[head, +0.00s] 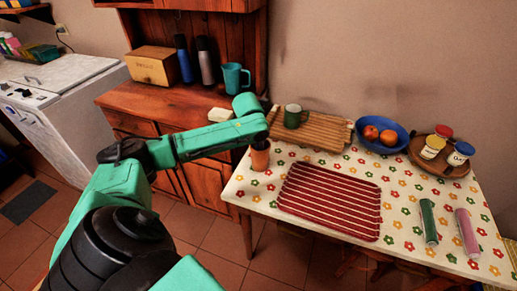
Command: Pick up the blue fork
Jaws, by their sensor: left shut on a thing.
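My left gripper (260,141) points down at the mouth of the orange-brown cup (260,158) at the table's left end. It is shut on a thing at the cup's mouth. The held thing is too small and too covered to make out, and I take it to be the blue fork. No other fork shows on the table. Whether the held thing is still inside the cup cannot be told. My right gripper is not in view.
A wooden cabinet (160,105) stands left.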

